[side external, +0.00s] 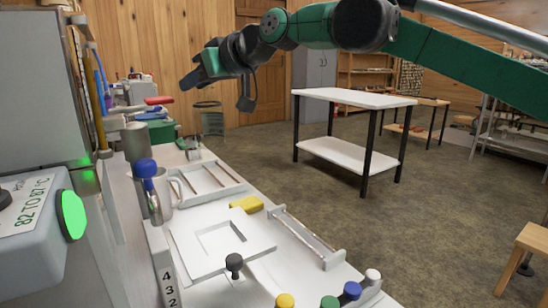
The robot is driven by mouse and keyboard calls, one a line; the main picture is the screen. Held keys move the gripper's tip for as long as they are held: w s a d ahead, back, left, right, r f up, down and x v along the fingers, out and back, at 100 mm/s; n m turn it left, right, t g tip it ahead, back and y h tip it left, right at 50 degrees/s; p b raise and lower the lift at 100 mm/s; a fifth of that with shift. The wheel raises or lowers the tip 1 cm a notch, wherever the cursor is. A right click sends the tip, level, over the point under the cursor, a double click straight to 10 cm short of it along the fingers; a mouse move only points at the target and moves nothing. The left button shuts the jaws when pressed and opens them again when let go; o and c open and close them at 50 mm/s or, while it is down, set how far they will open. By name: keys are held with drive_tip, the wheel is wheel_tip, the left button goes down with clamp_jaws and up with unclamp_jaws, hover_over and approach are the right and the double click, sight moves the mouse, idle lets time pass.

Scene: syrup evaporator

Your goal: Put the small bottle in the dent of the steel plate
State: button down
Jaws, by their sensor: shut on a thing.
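The pale plate (190,246) lies on the white bench at the lower middle, with a square dent (221,238) in its top. The dent looks empty. My gripper (190,80) is high above the bench, up and slightly left of the plate and well apart from it. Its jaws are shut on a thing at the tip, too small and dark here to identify. I cannot make out the small bottle for certain anywhere.
A black knob (234,262) stands at the plate's front edge. Yellow (285,300), green, blue and white knobs line the near bench edge. A yellow block (247,204), a rail frame (307,236) and a metal jug (163,192) surround the plate. Air above is clear.

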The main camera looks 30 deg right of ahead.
wheel_tip(320, 180, down, 19)
idle(0.4)
drive_tip(key=c, duration=0.7)
unclamp_jaws()
drive_tip(key=shift+o, duration=0.2)
drive_tip(key=shift+s+r, duration=0.1)
drive_tip(key=shift+r, duration=0.05)
drive_tip(key=v, duration=1.2)
drive_tip(key=s+d+f+m+g+h, duration=0.4)
drive_tip(key=s+d+f, duration=0.4)
drive_tip(key=s+d, duration=0.4)
drive_tip(key=shift+s+d+f+m+g+h, duration=0.15)
drive_tip(key=shift+s+f+m+g+h, duration=0.2)
drive_tip(key=shift+g+h, duration=0.4)
